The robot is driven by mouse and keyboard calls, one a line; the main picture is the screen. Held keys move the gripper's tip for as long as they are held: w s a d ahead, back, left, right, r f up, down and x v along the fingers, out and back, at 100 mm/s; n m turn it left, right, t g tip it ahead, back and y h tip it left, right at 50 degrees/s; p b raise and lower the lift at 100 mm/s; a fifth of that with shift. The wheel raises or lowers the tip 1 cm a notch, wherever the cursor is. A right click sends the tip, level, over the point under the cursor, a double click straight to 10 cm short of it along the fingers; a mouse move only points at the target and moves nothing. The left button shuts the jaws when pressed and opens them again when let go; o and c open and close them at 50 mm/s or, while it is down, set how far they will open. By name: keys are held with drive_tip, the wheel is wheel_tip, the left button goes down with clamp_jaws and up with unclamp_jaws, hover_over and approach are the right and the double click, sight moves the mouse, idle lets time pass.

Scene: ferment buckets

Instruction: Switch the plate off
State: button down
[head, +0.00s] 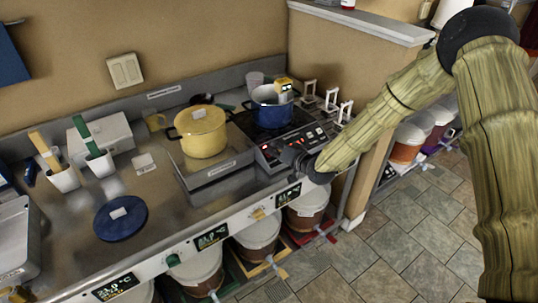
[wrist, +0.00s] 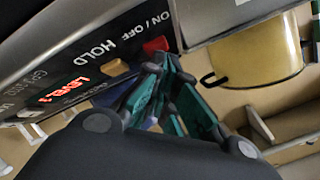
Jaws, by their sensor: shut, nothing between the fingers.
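The hot plate (head: 297,140) stands on the steel counter, with a blue pot (head: 268,114) on its dark top. Its sloped front panel has lit red displays. In the wrist view the panel (wrist: 90,50) carries the words ON / OFF and HOLD, with a red button (wrist: 156,45) by ON / OFF and an amber button (wrist: 115,68) by HOLD. A lit red text reads LEVEL with a digit. My gripper (wrist: 160,62) is shut and empty, its teal fingertips close to the red button; I cannot tell if they touch. In the head view my gripper (head: 293,156) is at the panel's front.
A yellow pot (head: 202,132) stands on a steel stand left of the plate. White clamps (head: 330,100) stand right of the plate. A blue disc (head: 121,219) lies front left. Buckets (head: 258,237) stand below the counter.

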drive_tip(key=shift+r, duration=0.1)
drive_tip(key=shift+s+d+r+p, duration=0.25)
drive_tip(key=shift+s+r+p, duration=0.1)
drive_tip(key=shift+r, duration=0.3)
drive_tip(key=shift+r, duration=0.1)
drive_tip(key=shift+s+d+r+p, duration=0.15)
drive_tip(key=shift+r+p, duration=0.1)
drive_tip(key=shift+r, duration=0.15)
drive_tip(key=shift+s+d+r+p, duration=0.15)
drive_tip(key=shift+r+p, duration=0.05)
drive_tip(key=shift+r, duration=0.15)
drive_tip(key=r, duration=0.1)
drive_tip(key=s+r+p, duration=0.1)
drive_tip(key=d+r, duration=0.1)
drive_tip(key=shift+s+d+r+p, duration=0.1)
drive_tip(key=shift+s+r+p, duration=0.15)
drive_tip(key=shift+s+p, duration=0.15)
